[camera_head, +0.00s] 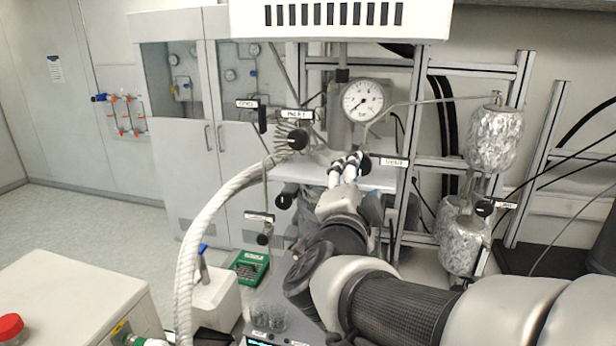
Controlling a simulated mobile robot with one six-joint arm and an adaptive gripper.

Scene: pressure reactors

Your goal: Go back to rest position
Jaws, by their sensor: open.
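My arm reaches in from the lower right toward the reactor rig in the middle. My gripper (347,163) is at the arm's far end, open, with its fingers close to the black valve knob beside the "SHUNT"-like label (394,161). Whether the fingers touch the knob cannot be told. The pressure gauge (362,100) hangs just above the gripper. Another black knob (297,140) is to the left of the gripper. The wrist hides part of the reactor below the white plate (383,180).
A thick white hose (192,250) arcs down left of the arm. Foil-wrapped vessels (494,138) hang on the metal frame at right. A green device (249,266) and a white bench (75,285) with a red cap (11,327) are lower left. Open floor lies at left.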

